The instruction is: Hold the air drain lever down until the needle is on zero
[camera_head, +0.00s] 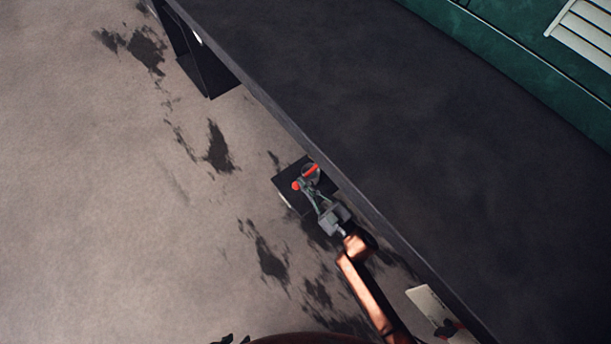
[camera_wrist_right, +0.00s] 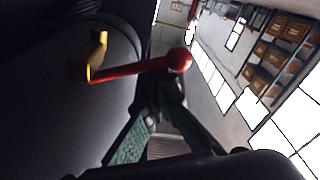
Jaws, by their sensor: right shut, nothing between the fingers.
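The air drain lever, a red bar with a round red knob, shows in the right wrist view (camera_wrist_right: 132,69). It runs from a yellow bracket (camera_wrist_right: 97,55) on a dark rounded body to the knob (camera_wrist_right: 180,60). In the head view the lever (camera_head: 311,170) is small, with its knob (camera_head: 296,185) at the lower left. My right gripper (camera_head: 304,186) is shut and empty. Its fingertips (camera_wrist_right: 163,92) are close to the knob; contact cannot be told. Dark tips at the bottom edge seem to be my left gripper (camera_head: 228,339), mostly cut off. I cannot make out the needle.
A long dark running board (camera_head: 400,130) crosses the head view beside the lever. A green tram side (camera_head: 500,50) is beyond it. The stained floor (camera_head: 90,200) at the left is open. A pale plate (camera_head: 430,302) is at the lower right. Shelves with boxes (camera_wrist_right: 285,50) stand in the background.

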